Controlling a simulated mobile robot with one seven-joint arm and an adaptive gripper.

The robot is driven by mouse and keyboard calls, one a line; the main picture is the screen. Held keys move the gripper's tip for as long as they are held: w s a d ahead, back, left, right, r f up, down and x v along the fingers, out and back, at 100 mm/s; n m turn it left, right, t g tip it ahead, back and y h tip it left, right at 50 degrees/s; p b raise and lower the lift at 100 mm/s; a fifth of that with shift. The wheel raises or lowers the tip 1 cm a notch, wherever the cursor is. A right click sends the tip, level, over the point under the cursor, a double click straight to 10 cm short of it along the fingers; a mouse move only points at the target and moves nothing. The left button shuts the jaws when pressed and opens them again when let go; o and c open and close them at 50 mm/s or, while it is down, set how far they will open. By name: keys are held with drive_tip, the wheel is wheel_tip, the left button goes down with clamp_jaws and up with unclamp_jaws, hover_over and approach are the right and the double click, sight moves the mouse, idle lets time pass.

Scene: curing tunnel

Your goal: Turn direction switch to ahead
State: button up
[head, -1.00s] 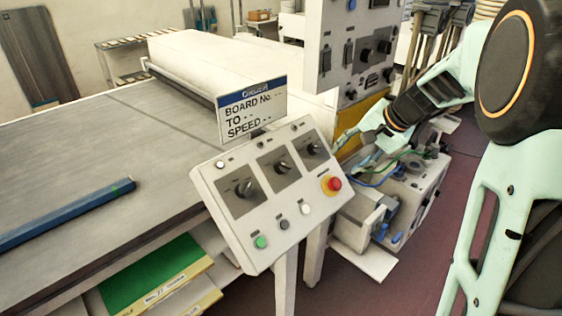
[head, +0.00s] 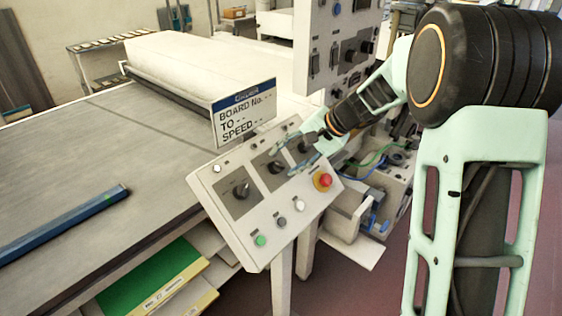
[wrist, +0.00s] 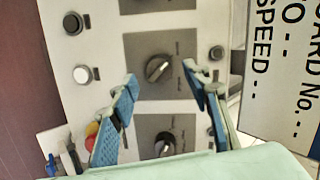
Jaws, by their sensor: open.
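The sloped control panel (head: 215,215) carries three black rotary switches: a left one (head: 241,189), a middle one (head: 276,167) and a right one partly behind my gripper. Their labels are too small to read, so I cannot tell which is the direction switch. My gripper (head: 291,157) is open over the panel's upper right. In the wrist view, the middle switch (wrist: 158,68) lies between and slightly beyond the blue fingertips, its pointer slanted. The right switch (wrist: 165,143) shows nearer the palm, between the fingers. No contact is evident.
A red stop button (head: 322,180) sits at the panel's right, partly behind one finger in the wrist view. Green (head: 260,240), grey and white push buttons line the lower edge. A sign (head: 243,110) stands behind the panel. A tall switch box (head: 335,60) rises behind.

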sight(277, 167)
drive_tip(key=shift+x, duration=1.45)
drive_tip(key=shift+c, duration=0.4)
drive_tip(key=c, duration=1.1)
